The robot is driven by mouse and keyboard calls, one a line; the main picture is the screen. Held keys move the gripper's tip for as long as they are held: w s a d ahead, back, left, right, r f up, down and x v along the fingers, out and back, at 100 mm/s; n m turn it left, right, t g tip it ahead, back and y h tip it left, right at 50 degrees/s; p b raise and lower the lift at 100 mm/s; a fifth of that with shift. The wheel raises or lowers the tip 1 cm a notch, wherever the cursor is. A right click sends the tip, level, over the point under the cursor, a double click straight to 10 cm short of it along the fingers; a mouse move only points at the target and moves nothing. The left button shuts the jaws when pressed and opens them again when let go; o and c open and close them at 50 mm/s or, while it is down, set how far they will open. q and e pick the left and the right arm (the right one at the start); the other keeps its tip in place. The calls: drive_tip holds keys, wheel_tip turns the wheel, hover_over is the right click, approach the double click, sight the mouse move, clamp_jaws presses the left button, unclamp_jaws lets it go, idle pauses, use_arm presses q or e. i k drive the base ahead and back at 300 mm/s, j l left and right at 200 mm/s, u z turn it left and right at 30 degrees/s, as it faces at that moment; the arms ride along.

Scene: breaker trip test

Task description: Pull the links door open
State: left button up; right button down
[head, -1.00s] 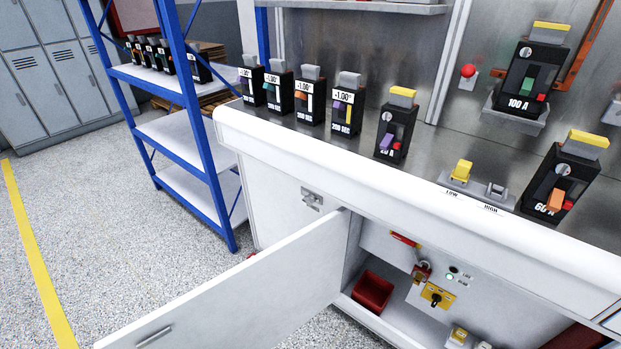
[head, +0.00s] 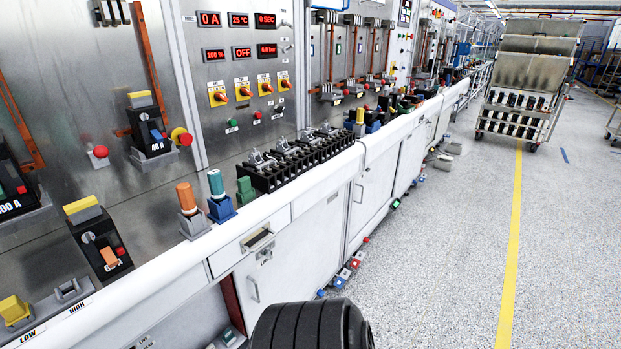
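The links door (head: 297,262) is a white cabinet door under the bench top in the head view. It looks shut, flush with the cabinet front. A small label whose text is hard to read sits near its top left, and a grey vertical bar handle (head: 254,290) is on its left side. A dark ribbed rounded part (head: 310,328), which looks like part of my arm, covers the area below the door's lower left. Neither gripper's fingers show.
A drawer with a recessed pull (head: 258,240) is above the door. An open compartment with a red inner edge (head: 232,303) is to its left. Small red and blue devices (head: 345,273) lie on the floor by the cabinet. The grey floor (head: 430,270) to the right is clear.

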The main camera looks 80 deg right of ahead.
sight(303, 255)
drive_tip(key=z, duration=2.55)
drive_tip(key=i+j+z, duration=0.2)
drive_tip(key=k+j, duration=0.05)
drive_tip(key=k, duration=0.05)
